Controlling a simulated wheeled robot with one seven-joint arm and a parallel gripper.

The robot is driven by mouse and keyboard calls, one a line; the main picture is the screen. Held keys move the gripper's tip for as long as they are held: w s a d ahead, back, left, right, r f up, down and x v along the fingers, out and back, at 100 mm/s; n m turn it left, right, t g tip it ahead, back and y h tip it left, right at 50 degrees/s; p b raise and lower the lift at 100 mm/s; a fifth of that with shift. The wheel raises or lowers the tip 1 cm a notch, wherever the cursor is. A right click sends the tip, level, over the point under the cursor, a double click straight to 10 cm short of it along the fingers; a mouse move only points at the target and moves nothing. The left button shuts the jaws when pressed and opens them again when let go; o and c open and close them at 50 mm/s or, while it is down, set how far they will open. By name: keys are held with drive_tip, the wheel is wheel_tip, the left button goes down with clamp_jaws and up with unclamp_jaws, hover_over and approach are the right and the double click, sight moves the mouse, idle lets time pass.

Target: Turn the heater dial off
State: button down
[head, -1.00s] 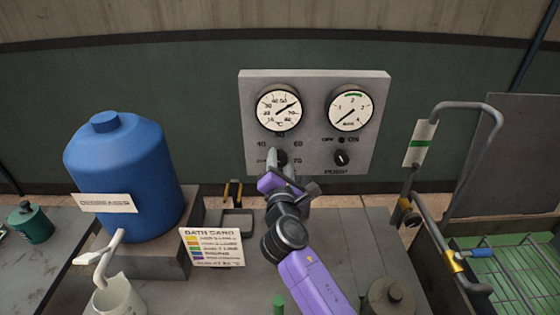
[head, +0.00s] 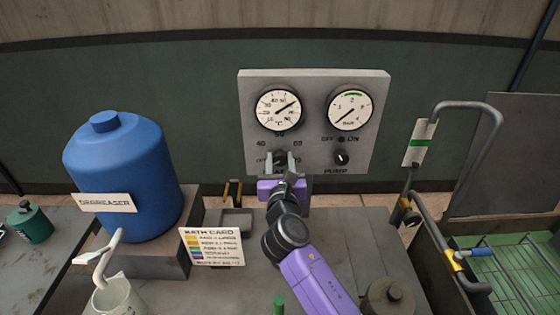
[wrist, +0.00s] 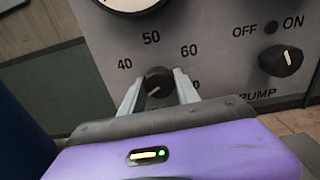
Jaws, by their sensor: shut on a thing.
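The heater dial (wrist: 157,80) is a small black knob on the grey panel, below the left gauge, ringed by printed numbers such as 40, 50 and 60. A pale mark on its face seems to slant toward the lower left. My gripper (head: 281,158) is at the panel, its two grey fingers on either side of the dial and shut on it. The wrist view shows the fingers (wrist: 157,88) flanking the knob. The fingers and gripper body hide the dial's lower part. An OFF label (head: 261,160) shows left of the dial in the head view.
The pump knob (head: 341,158) sits on the panel to the right, under its OFF and ON labels. A blue degreaser drum (head: 125,175) and a bath card (head: 211,247) stand to the left. A bent grey pipe (head: 470,106) and green-floored basin (head: 515,280) are at right.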

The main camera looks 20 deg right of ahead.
drive_tip(key=shift+a+f+n, duration=0.1)
drive_tip(key=shift+f+n, duration=0.05)
drive_tip(key=shift+n, duration=0.25)
drive_tip(key=c, duration=0.9)
unclamp_jaws()
drive_tip(key=shift+s, duration=0.1)
drive_tip(key=b+v, duration=0.1)
drive_tip(key=v, duration=0.6)
drive_tip(key=shift+s, duration=0.3)
drive_tip(key=shift+a, duration=0.1)
